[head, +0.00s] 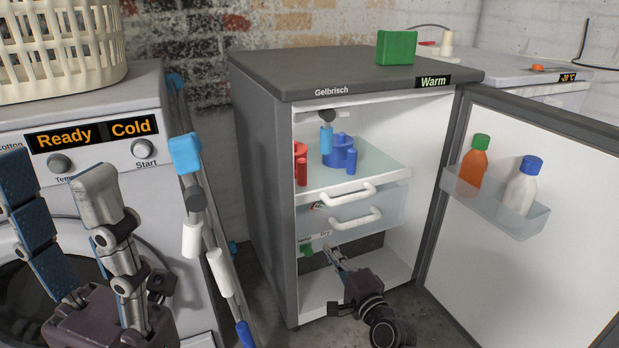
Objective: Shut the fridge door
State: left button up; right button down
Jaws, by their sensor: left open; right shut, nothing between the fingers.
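The fridge (262,180) is dark grey with a white interior, and its display reads "Warm". Its door (520,270) stands wide open, swung out to the right, showing its inner side with a shelf. Inside are a glass shelf (385,165) with red and blue items, and two drawers with white handles. My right gripper (338,262) is shut and empty, at the fridge's opening below the lower drawer, apart from the door. Whether it touches anything there is unclear. My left gripper (65,215) is open and empty, in front of the washing machine at the left.
An orange bottle (472,165) and a white bottle (521,187) stand in the door shelf. A green block (396,47) is on the fridge top. A washing machine (95,100) with a basket (62,50) stands left, with a folded rack (195,200) between. A white appliance (500,68) stands behind.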

aim_at(551, 280)
jog(key=k, duration=1)
